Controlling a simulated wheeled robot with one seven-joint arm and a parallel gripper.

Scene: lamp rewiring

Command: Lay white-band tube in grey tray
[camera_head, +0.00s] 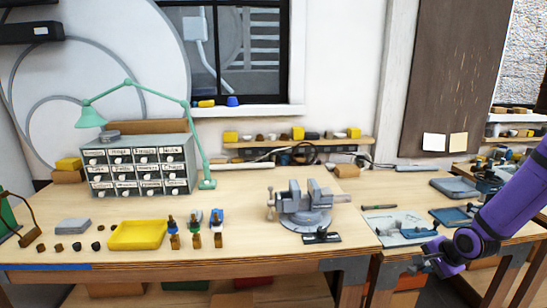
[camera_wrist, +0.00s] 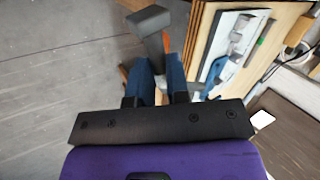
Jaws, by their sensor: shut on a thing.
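My gripper (camera_head: 426,263) is at the bench's front edge on the right, below a pale board or tray (camera_head: 398,231) with blue and grey items on it. In the wrist view, the blue fingers of my gripper (camera_wrist: 160,70) are shut on a dark grey, blocky piece (camera_wrist: 150,20) that sticks out beyond them. I see no white band on it and cannot tell if it is the white-band tube. A flat grey tray-like thing (camera_head: 455,188) lies farther back on the right bench. A smaller grey one (camera_head: 73,227) lies at the far left.
A grey vise (camera_head: 305,205) stands mid-bench. A yellow tray (camera_head: 138,235), several small bottles (camera_head: 195,221) and a drawer cabinet (camera_head: 140,167) are left of it. A blue tray (camera_head: 451,216) lies right of the pale board. Bare wood shows between the vise and the bottles.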

